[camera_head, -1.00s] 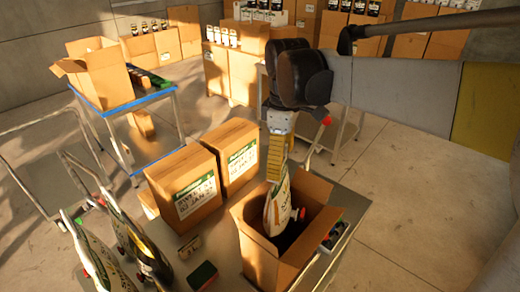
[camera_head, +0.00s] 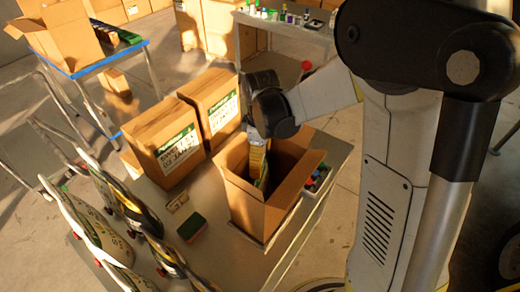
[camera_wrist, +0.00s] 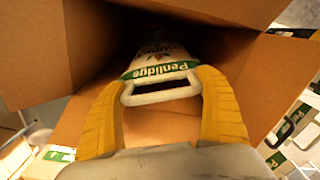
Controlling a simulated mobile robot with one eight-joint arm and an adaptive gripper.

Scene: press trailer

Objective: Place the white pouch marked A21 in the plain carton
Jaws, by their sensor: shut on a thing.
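The plain carton (camera_head: 258,207) stands open on the metal table, with its flaps spread. My gripper (camera_head: 257,164) reaches down through the carton's opening, its yellow fingers partly below the rim. In the wrist view my gripper (camera_wrist: 163,90) is shut on the handle end of a white pouch (camera_wrist: 158,68) with a green "Penlidge" band. The pouch hangs down inside the carton, between brown walls (camera_wrist: 255,65). Its lower end is in shadow, so I cannot tell whether it touches the bottom. The carton wall hides it in the head view. No A21 mark is readable.
Two closed printed cartons (camera_head: 165,140) stand behind and left of the open one. Several white pouches (camera_head: 95,235) stand at the table's left. A green-topped sponge-like block (camera_head: 191,228) lies between. Small items (camera_head: 317,180) sit right of the carton.

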